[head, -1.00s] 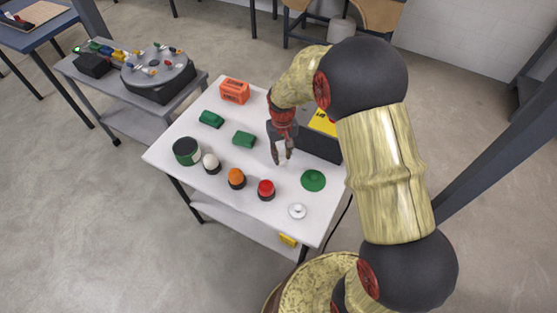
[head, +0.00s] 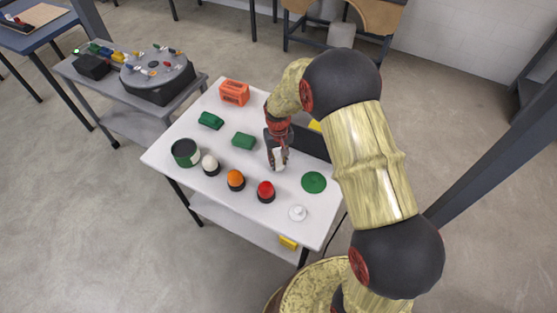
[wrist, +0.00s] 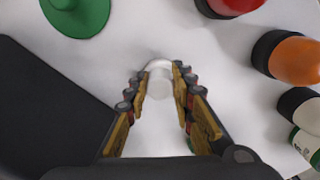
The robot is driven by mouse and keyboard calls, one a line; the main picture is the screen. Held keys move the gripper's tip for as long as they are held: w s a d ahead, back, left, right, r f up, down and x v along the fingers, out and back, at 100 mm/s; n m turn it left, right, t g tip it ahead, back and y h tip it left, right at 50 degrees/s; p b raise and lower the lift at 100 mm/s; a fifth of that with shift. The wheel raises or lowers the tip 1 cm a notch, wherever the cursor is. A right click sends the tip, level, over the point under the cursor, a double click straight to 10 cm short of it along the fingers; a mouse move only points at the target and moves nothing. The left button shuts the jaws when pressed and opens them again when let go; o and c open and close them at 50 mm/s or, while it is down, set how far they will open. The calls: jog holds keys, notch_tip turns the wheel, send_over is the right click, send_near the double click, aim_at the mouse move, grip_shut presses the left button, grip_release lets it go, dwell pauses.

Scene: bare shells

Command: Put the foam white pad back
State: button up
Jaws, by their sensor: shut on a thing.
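My gripper (head: 277,163) is shut on a small white rounded piece (wrist: 159,80), which looks like the foam white pad. The piece shows between the fingertips in the wrist view and low in the jaws in the head view (head: 280,154). It is over the white tabletop (head: 240,203), and I cannot tell whether it touches it. Another white rounded piece (head: 209,162) sits in a black cup at the left, beside an orange one (head: 236,178) and a red one (head: 265,189) in like cups. A green round tin (head: 186,153) stands left of them.
A green disc (head: 313,182) and a white knobbed disc (head: 298,212) lie to the right. A dark box (head: 312,143) stands close behind my gripper.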

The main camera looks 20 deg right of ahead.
jog(key=o, duration=1)
jog(key=shift+o, duration=0.2)
notch_tip(320, 180, up, 13)
jog(key=p, duration=0.3)
notch_tip(320, 180, up, 11)
jog(key=t, duration=0.2)
send_over(278, 161)
jog(key=s, duration=0.5)
jog(key=s+r+t, duration=0.1)
jog(key=s+r, duration=0.5)
jog(key=s, duration=0.5)
jog(key=s+r+t, duration=0.2)
jog(key=s+r, duration=0.5)
jog(key=s, duration=0.5)
jog(key=shift+t, duration=0.3)
